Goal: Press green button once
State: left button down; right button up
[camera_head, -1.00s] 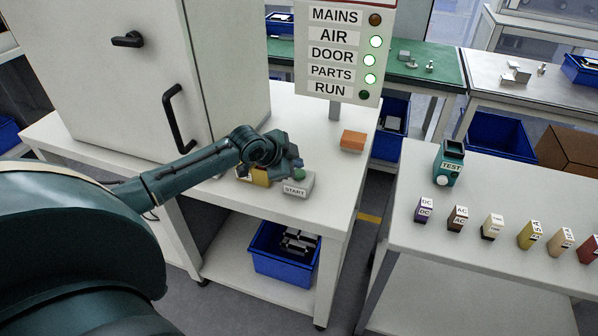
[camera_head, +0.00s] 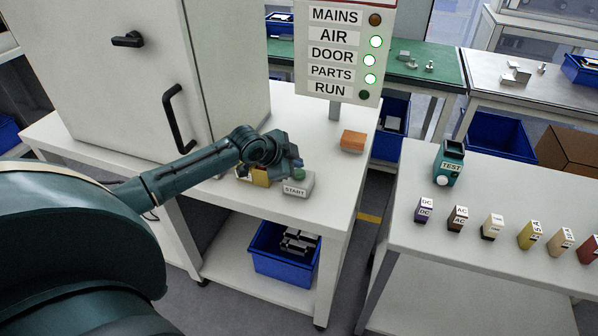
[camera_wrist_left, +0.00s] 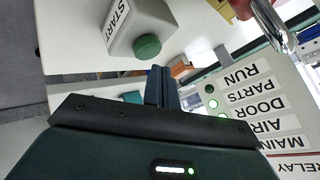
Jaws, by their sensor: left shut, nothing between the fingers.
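The green button (camera_head: 299,175) sits on top of a grey box labelled START (camera_head: 297,188), near the front edge of the white bench. In the left wrist view the green button (camera_wrist_left: 148,46) stands out from the grey START box (camera_wrist_left: 140,22). My left gripper (camera_head: 294,162) is just above and behind the button in the head view. Its closed fingers (camera_wrist_left: 161,75) point toward the area beside the button in the wrist view, with a small gap showing. It holds nothing. My right gripper is in neither view.
A sign panel (camera_head: 340,50) has AIR, DOOR and PARTS lit green; RUN is dark and MAINS dull amber. A yellow object (camera_head: 260,177) stands left of the START box, an orange block (camera_head: 352,141) to its right. A grey cabinet (camera_head: 150,60) stands behind my arm.

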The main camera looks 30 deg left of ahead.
pick_arm(q)
jog(key=shift+f, duration=0.1)
jog(key=shift+f, duration=0.35)
jog(key=shift+f, duration=0.6)
dwell(0.6)
jog(key=shift+r, duration=0.1)
jog(key=shift+r+p, duration=0.85)
jog(key=shift+r, duration=0.05)
jog(key=shift+r, duration=0.1)
